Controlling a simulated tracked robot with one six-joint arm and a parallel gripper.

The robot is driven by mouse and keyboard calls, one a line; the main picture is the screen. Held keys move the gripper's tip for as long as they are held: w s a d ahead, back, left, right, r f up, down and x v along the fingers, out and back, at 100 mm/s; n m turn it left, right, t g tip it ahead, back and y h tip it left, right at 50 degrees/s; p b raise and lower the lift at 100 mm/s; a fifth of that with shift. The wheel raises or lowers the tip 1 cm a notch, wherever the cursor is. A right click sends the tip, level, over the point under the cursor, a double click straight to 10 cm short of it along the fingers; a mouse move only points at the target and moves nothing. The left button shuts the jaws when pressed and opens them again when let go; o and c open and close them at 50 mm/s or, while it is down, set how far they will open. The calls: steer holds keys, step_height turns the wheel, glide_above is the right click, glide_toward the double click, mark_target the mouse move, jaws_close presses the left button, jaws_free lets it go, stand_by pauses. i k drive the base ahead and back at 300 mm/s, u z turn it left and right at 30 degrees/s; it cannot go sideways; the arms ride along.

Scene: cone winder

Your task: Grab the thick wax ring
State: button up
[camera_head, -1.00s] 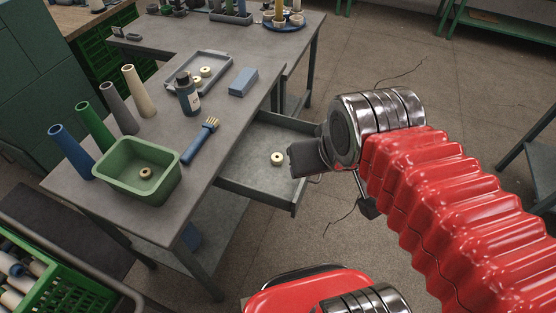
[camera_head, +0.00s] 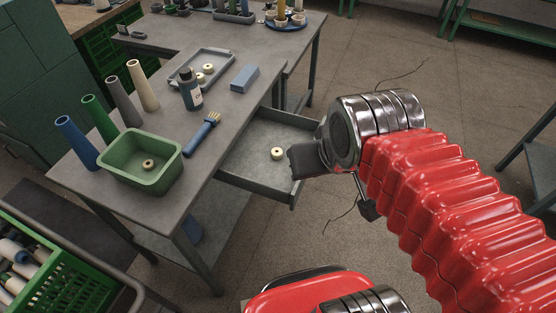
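A pale cream ring (camera_head: 277,153) lies flat in the open grey drawer (camera_head: 240,172), near its right end. Two more cream rings, one of them here (camera_head: 208,68), lie in the grey tray (camera_head: 224,60) on the table. A tan ring (camera_head: 148,164) lies in the green bin (camera_head: 172,170). Which ring is the thickest is hard to tell at this size. My gripper (camera_head: 308,160) shows as a dark shape at the drawer's right edge, just right of the drawer ring and apart from it in the picture. Its fingers are mostly hidden by my wrist, and no ring shows in it.
Blue (camera_head: 76,143), green, grey and cream cones stand along the table's left side. A dark bottle (camera_head: 190,92), a blue brush (camera_head: 202,132) and a blue block (camera_head: 245,77) are on the tabletop. A green crate (camera_head: 62,285) of cones is at lower left. Floor right of the drawer is clear.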

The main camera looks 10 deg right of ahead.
mark_target(276, 153)
steer(key=u, duration=0.35)
steer(key=k, duration=0.85)
steer(key=u, duration=0.65)
steer(key=k, duration=0.4)
steer(key=u, duration=0.15)
steer(key=i, duration=1.15)
steer(key=u, duration=0.55)
steer(key=i, duration=0.4)
steer(key=u, duration=0.3)
